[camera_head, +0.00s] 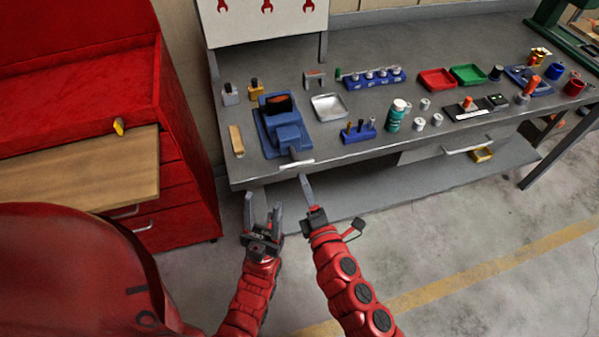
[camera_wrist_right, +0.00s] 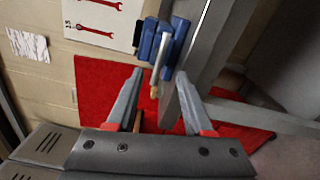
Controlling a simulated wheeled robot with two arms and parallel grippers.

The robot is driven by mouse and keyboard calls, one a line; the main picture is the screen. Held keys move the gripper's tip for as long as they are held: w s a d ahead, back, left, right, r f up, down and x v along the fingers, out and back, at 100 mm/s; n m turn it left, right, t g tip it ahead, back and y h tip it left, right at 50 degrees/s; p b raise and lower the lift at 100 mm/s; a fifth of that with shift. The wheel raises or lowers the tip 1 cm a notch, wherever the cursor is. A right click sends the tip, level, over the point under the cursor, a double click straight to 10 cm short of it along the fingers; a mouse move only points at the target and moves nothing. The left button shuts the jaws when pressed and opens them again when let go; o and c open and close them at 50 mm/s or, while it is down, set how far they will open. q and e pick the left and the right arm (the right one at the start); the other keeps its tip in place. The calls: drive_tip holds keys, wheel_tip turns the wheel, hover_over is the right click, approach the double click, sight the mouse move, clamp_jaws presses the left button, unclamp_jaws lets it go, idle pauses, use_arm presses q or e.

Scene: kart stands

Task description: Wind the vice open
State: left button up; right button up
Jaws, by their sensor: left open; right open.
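The blue vice (camera_head: 285,132) stands at the left front of the grey workbench, with a dark orange patch between its jaws. Its pale handle bar (camera_head: 297,164) sticks out at the bench's front edge, roughly level. My right gripper (camera_head: 305,180) is open and empty, just in front of and below the handle. In the right wrist view, the vice (camera_wrist_right: 160,38) and handle (camera_wrist_right: 160,58) appear beyond the gap between the open fingers (camera_wrist_right: 160,74); I see no contact. My left gripper (camera_head: 262,200) is open and empty, left of the right one, below the bench edge.
The workbench (camera_head: 340,178) holds a metal tray (camera_head: 328,107), a blue tool holder (camera_head: 358,132), a green bottle (camera_head: 396,115) and a wooden block (camera_head: 236,140). A red cabinet (camera_head: 185,150) with a wooden top stands at left. The floor in front is clear.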

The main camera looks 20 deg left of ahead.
drive_tip(key=b+v, duration=0.2)
drive_tip(key=v, duration=0.7)
drive_tip(key=shift+s, duration=0.1)
